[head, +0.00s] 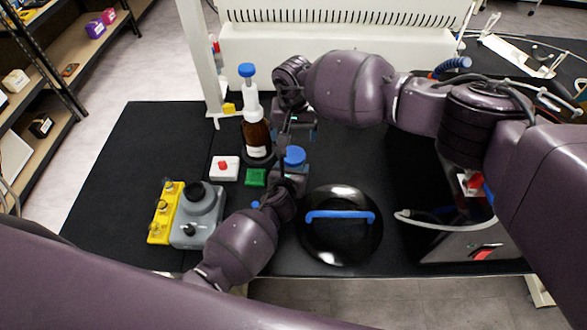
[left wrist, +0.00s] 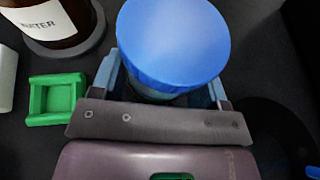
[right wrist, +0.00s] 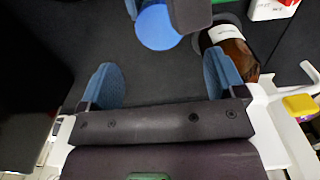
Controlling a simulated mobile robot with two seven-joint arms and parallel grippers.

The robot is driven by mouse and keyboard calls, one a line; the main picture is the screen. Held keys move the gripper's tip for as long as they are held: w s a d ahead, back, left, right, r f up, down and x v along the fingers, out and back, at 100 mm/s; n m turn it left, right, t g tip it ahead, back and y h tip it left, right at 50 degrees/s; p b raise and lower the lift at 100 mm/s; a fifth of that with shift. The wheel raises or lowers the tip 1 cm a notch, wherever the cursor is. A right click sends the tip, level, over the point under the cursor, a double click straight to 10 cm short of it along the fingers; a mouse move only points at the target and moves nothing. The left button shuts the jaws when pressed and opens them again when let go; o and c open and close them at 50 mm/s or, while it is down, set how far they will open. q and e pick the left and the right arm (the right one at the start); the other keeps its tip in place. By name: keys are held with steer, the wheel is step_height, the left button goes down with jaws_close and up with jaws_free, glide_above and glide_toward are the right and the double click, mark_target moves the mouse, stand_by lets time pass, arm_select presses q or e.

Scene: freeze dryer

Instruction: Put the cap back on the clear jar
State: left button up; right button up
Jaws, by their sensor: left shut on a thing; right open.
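The blue cap (head: 294,156) sits on top of the clear jar, and it also shows large in the left wrist view (left wrist: 173,43). A thin strip of the clear jar (left wrist: 165,97) shows under the cap; the rest is hidden. I cannot tell whether the cap is fully seated. My left gripper (head: 290,172) is shut around the jar below the cap. My right gripper (head: 298,124) is open and empty, behind the jar in the head view. In the right wrist view the cap (right wrist: 158,28) lies beyond the open fingers (right wrist: 163,80), apart from them.
A brown water bottle (head: 257,137) with a blue-topped dispenser stands behind left. A green holder (head: 255,178), a white block with a red top (head: 224,168) and a grey device (head: 199,218) lie left. A round black lid with a blue handle (head: 340,216) lies front right.

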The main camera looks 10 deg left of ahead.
mark_target(294, 154)
steer(key=shift+f, duration=3.95)
steer(key=c, duration=0.9)
steer(key=m, duration=0.6)
steer(key=shift+m, duration=0.4)
steer(key=o, duration=1)
